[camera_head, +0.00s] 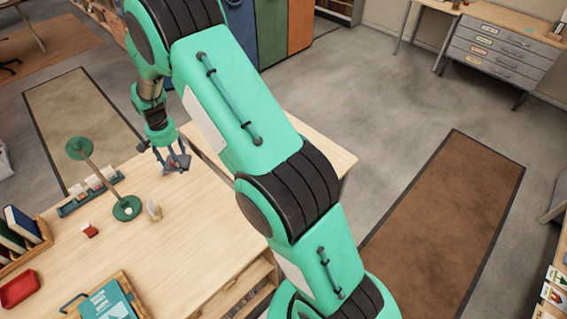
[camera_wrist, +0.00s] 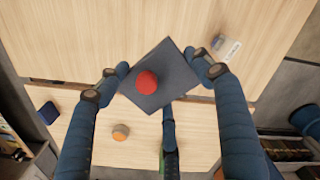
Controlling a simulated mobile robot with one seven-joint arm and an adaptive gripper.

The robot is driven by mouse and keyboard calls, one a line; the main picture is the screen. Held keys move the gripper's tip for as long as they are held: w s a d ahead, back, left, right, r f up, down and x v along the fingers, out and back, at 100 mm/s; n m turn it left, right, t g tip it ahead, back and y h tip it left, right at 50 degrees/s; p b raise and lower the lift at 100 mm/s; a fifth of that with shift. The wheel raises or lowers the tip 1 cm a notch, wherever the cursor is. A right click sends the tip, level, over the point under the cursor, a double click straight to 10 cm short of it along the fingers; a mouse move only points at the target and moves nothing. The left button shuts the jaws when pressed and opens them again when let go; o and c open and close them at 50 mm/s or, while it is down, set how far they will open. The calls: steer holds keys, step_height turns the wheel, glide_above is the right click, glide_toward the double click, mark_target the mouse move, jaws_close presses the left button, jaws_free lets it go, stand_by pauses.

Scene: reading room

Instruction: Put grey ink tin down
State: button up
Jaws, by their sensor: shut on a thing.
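The grey ink tin (camera_wrist: 178,84) shows in the wrist view as a dark grey square with a round red spot on top. My gripper (camera_wrist: 163,85) is shut on it, with fingers at its left, right and lower sides. In the head view my gripper (camera_head: 173,163) points down over the far part of the wooden table (camera_head: 165,245).
On the table are a green lamp (camera_head: 126,208), a card rack (camera_head: 90,195), a small red block (camera_head: 90,230), a cream card stand (camera_head: 154,210), books (camera_head: 22,224), a red tray (camera_head: 19,289) and a teal book (camera_head: 106,302). The middle of the tabletop is clear.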

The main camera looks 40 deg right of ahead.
steer(key=s+d+m, duration=0.3)
steer(key=s+d, duration=0.2)
steer(key=d, duration=0.9)
steer(key=s+d+m, duration=0.2)
steer(key=s+d, duration=0.2)
steer(key=d, duration=0.9)
steer(key=s+d+m, duration=0.4)
steer(key=s+d, duration=0.9)
steer(key=d, duration=0.3)
steer(key=shift+s+d+f, duration=0.15)
steer(key=shift+f, duration=1.1)
steer(key=shift+s+d+f, duration=0.1)
steer(key=shift+f, duration=1.15)
steer(key=shift+f, duration=0.15)
steer(key=shift+f+b, duration=0.4)
steer(key=shift+f, duration=2.6)
steer(key=shift+f, duration=1.85)
